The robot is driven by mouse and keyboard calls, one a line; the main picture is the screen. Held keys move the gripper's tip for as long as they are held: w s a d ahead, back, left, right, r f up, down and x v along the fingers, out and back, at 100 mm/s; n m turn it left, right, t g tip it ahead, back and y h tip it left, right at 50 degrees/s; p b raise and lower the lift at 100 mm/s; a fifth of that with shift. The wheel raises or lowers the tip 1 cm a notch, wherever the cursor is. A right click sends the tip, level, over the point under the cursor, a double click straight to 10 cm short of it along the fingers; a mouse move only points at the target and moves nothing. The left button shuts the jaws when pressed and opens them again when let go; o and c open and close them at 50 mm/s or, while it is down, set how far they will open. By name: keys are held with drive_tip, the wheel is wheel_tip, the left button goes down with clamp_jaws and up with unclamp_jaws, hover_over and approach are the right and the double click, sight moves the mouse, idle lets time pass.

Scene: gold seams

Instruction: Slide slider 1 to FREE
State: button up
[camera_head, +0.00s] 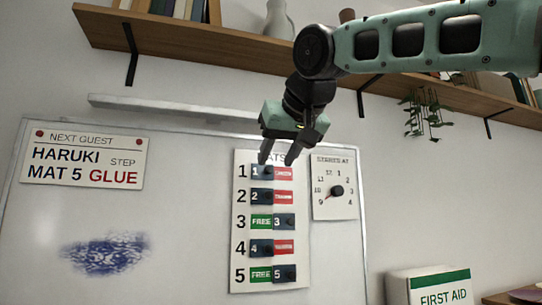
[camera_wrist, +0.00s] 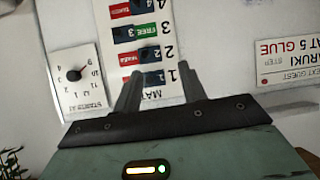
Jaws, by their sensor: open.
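A white mats board (camera_head: 297,222) hangs on the whiteboard, with numbered rows of sliders. Slider 1 (camera_head: 257,171), dark blue with a dark knob, sits at the left of the top row, and a red label (camera_head: 284,174) shows to its right. In the wrist view, which is upside down, slider 1 (camera_wrist: 153,78) appears between the fingers. My gripper (camera_head: 276,162) is open in front of the board's top, fingertips pointing down near row 1. It also shows in the wrist view (camera_wrist: 160,72). I cannot tell whether it touches the knob.
Sliders 2 and 4 (camera_head: 261,248) sit left with red labels showing; sliders 3 and 5 (camera_head: 284,273) sit right with green FREE labels showing. A dial card (camera_head: 335,205) hangs close right. A sign (camera_head: 85,160) reads HARUKI MAT 5 GLUE. A wooden shelf (camera_head: 200,38) runs above.

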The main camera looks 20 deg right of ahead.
drive_tip(key=m+t+p, duration=0.1)
approach(270, 168)
drive_tip(key=shift+h, duration=0.4)
drive_tip(key=p+x, duration=0.4)
drive_tip(key=x, duration=0.1)
drive_tip(key=p+x, duration=0.2)
drive_tip(key=x, duration=0.1)
drive_tip(key=shift+a+f, duration=0.1)
drive_tip(key=shift+a, duration=0.3)
clamp_jaws()
